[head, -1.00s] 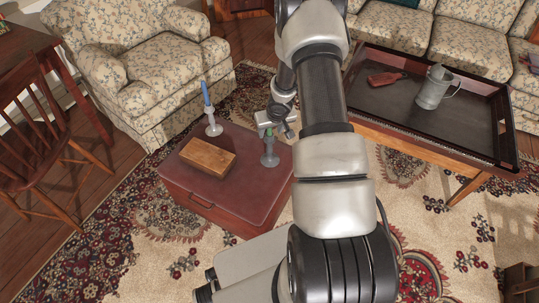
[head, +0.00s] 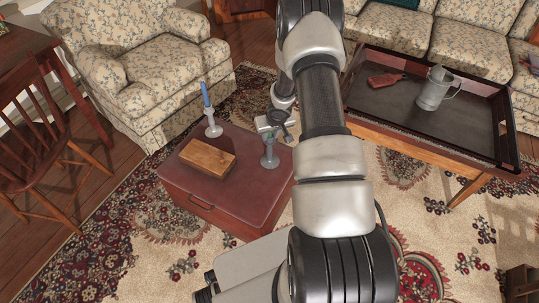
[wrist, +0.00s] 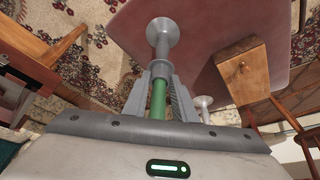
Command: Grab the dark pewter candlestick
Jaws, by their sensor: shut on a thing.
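The dark pewter candlestick (head: 270,158) stands on the right part of the reddish chest (head: 245,195). In the wrist view the candlestick (wrist: 162,35) points its round base away from me, and its green candle (wrist: 158,100) lies between the fingers. My gripper (head: 270,136) is over its top end. In the wrist view my gripper (wrist: 157,72) is shut on the candlestick around its cup. A paler candlestick (head: 213,127) with a blue candle stands at the chest's back left. In the head view the gripper hides the green candle.
A wooden box (head: 207,158) lies on the chest, left of the dark candlestick. An armchair (head: 145,65) is behind. At right, a tray table (head: 400,115) holds a pewter tankard (head: 436,88) and a reddish flat item (head: 386,79). A wooden chair (head: 35,150) stands left.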

